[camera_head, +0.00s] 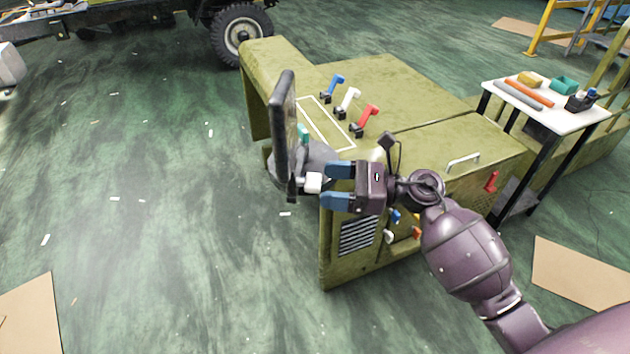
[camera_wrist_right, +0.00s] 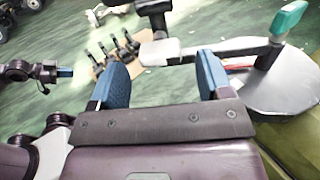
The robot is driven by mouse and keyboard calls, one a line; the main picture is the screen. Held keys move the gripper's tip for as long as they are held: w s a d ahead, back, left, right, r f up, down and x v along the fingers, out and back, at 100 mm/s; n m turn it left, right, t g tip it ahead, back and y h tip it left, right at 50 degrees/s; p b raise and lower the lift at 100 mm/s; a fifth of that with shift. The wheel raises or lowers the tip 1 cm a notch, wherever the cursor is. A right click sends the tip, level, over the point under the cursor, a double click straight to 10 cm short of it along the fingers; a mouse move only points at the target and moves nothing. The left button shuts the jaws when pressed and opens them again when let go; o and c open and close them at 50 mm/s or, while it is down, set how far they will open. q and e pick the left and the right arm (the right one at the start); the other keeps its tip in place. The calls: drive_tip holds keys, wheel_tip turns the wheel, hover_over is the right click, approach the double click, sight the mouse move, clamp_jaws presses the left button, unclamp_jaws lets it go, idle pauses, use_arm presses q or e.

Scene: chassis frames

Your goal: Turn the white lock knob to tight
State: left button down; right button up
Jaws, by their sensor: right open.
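The white lock knob (camera_head: 314,183) is a small pale block beside the grey steering column and the dark steering wheel (camera_head: 283,125), on the olive chassis cab. My right gripper (camera_head: 327,186) is open, its two blue fingers pointing left at the knob. In the right wrist view the knob (camera_wrist_right: 160,51) shows between and just beyond the fingertips (camera_wrist_right: 162,68), on a grey bar. I cannot tell whether a finger touches it. My left gripper (camera_wrist_right: 56,72) shows small at the left of the right wrist view; its jaw opening is unclear.
Blue, white and red levers (camera_head: 347,100) stand on the cab top. A teal-ended lever (camera_head: 304,132) is close to the wheel; its tip also shows in the right wrist view (camera_wrist_right: 288,18). A white-topped table (camera_head: 540,110) with tools stands at right. Open green floor lies left.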

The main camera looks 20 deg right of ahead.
sight(315, 180)
drive_tip(key=shift+x, duration=1.8)
